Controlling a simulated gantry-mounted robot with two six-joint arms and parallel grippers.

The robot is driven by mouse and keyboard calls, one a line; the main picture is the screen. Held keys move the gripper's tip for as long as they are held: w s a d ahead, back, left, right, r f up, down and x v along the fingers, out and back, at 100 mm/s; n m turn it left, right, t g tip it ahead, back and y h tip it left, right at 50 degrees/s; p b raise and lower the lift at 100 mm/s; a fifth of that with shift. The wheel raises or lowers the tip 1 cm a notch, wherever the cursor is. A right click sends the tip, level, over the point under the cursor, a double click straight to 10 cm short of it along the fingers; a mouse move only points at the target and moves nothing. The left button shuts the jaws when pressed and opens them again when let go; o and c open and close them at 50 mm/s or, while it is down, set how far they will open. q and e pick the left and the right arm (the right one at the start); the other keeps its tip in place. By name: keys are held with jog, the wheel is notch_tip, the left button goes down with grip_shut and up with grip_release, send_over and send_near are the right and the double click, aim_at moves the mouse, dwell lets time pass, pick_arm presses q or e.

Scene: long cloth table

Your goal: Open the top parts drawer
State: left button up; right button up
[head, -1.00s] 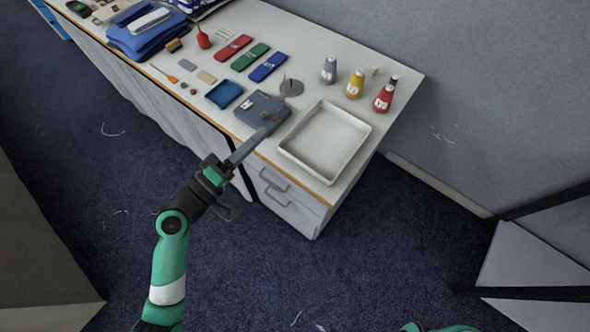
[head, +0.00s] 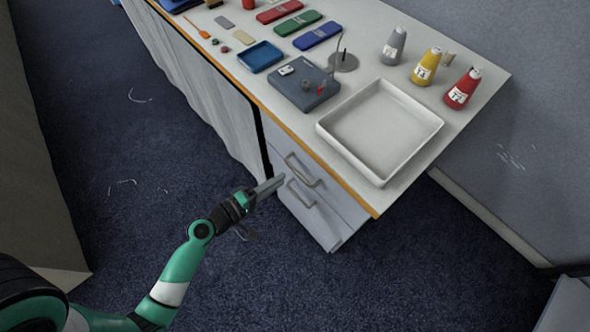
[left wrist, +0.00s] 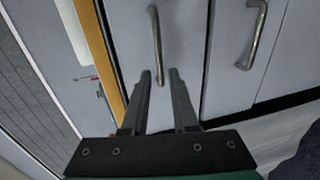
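The top parts drawer (head: 325,179) is the upper of two grey drawer fronts under the table's end. It looks shut, with a curved metal handle (head: 304,170). In the left wrist view this handle (left wrist: 155,40) stands on the drawer front (left wrist: 186,40) nearest the orange table edge. My left gripper (head: 282,181) is in front of the drawers, close to the handles. In the left wrist view the left gripper (left wrist: 160,73) is open, and the handle's near end shows between its fingertips. I cannot tell whether they touch. My right gripper is not in view.
The lower drawer handle (head: 302,193) is just below; it also shows in the left wrist view (left wrist: 253,35). On the table (head: 372,67) above are a white tray (head: 380,132), a dark grey device (head: 303,92) and several bottles. The floor in front is clear.

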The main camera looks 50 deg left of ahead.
aim_at(295, 169)
pick_arm(q)
jog(key=x, duration=0.7)
jog(key=shift+w, duration=0.2)
grip_shut()
dwell(1.0)
